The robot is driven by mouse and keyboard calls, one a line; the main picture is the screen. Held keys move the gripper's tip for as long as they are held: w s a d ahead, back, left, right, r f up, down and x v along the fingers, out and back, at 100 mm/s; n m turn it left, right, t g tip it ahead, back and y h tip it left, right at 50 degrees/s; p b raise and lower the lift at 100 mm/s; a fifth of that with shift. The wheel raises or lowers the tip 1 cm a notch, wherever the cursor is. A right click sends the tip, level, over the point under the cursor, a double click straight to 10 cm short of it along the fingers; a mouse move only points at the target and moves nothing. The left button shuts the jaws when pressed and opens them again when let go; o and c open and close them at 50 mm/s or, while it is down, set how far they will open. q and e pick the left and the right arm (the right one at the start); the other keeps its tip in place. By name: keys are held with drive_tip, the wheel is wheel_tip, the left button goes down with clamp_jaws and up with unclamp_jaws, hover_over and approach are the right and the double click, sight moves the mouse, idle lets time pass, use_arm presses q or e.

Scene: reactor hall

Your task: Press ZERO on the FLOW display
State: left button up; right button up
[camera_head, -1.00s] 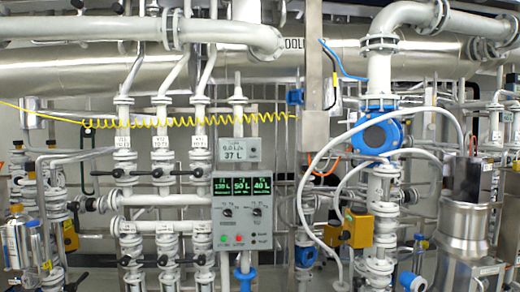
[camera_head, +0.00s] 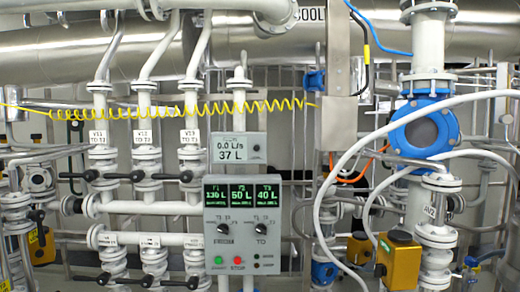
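The FLOW display (camera_head: 238,149) is a small light grey panel in the middle of the camera_head view. Its screen reads 0.0 L/s and 37 L, and a small dark round button (camera_head: 256,148) sits at its right side; its label is too small to read. The display stands just above a larger grey control box (camera_head: 243,228). Neither of my grippers shows in this view.
The control box has T1, T2 and T3 screens, two knobs, and a green and a red button (camera_head: 239,261). A yellow coiled hose (camera_head: 180,108) hangs above the display. Valves and pipes stand left; a blue-ringed fitting (camera_head: 425,128) and white hoses stand right.

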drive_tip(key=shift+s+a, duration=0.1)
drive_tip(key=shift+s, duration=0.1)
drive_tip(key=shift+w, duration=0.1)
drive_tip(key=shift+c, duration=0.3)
